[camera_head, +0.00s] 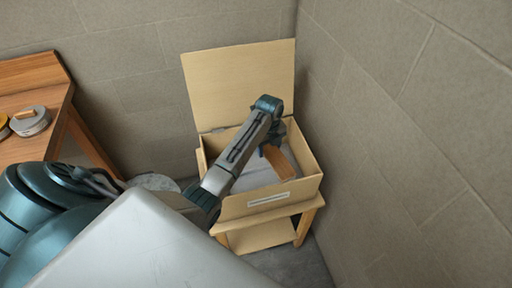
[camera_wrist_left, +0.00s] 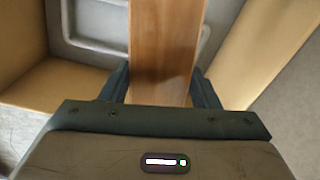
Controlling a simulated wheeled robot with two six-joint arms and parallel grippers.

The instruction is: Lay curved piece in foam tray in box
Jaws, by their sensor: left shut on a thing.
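The curved piece, a brown wooden strip (camera_head: 279,161), is inside the opening of the box (camera_head: 268,203). My left gripper (camera_head: 268,148) reaches down over the box and is shut on it. The left wrist view shows the wooden strip (camera_wrist_left: 163,45) between the two dark fingers (camera_wrist_left: 162,88), running up out of the picture. The grey foam tray (camera_head: 253,172) lies in the box, partly hidden by my arm. In the left wrist view the tray (camera_wrist_left: 88,48) shows behind the strip; I cannot tell whether the strip touches it. My right gripper is not seen.
The box has its lid (camera_head: 240,85) standing open at the back and sits on a small wooden stand (camera_head: 262,237) in a corner of grey walls (camera_head: 420,130). A wooden table (camera_head: 35,85) at left carries a round grey object (camera_head: 30,121).

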